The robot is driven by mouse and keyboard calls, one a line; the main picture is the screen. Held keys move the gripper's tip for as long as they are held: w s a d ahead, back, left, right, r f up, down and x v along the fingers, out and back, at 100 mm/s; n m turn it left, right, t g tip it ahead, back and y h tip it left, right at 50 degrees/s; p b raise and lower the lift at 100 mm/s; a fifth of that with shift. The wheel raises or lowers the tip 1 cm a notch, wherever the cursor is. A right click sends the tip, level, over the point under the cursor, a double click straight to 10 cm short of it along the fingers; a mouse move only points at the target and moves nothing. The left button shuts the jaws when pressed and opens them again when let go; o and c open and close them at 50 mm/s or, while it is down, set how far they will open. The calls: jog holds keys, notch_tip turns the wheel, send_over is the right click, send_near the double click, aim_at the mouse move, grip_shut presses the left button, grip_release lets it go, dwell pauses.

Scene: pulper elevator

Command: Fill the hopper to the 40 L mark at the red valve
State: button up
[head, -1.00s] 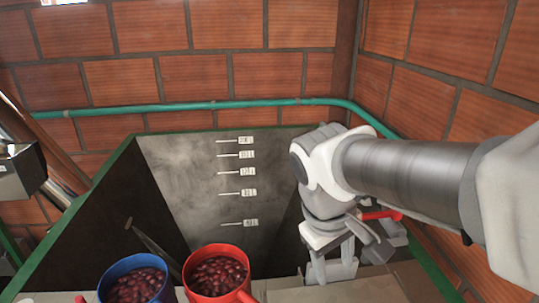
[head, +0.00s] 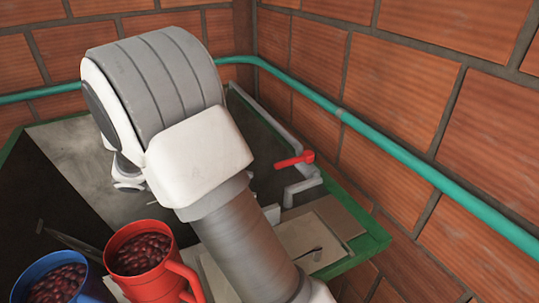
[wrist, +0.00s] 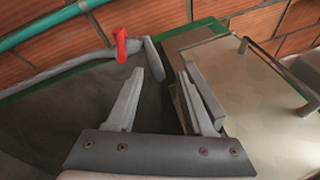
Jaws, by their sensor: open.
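The red valve (head: 296,159) is a red lever handle on a grey pipe at the right side of the hopper. It also shows in the wrist view (wrist: 121,44), beyond my fingers and apart from them. My gripper (wrist: 165,88) is open and empty, over the dark hopper opening; in the head view my arm hides it. The hopper (head: 80,160) is a grey, sloped-wall bin with a green rim. Its volume marks are hidden behind my arm in the head view, and no water level can be made out.
A red mug (head: 164,232) and a blue mug (head: 20,289), both full of dark red cherries, stand at the front left. A green pipe (head: 375,141) runs along the brick walls. A pale panel (wrist: 265,105) with a metal handle lies right of the hopper.

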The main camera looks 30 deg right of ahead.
jog(key=w+a+f+n+t+h, duration=0.2)
jog(key=w+a+f+n+h, duration=0.1)
jog(key=w+h, duration=0.2)
jog(key=p, duration=0.3)
send_near(303, 158)
jog(key=shift+n, duration=0.3)
jog(key=d, duration=0.5)
jog(key=shift+w+d, duration=0.2)
jog(key=shift+w, duration=0.05)
jog(key=shift+c, duration=0.2)
grip_shut()
dwell(0.6)
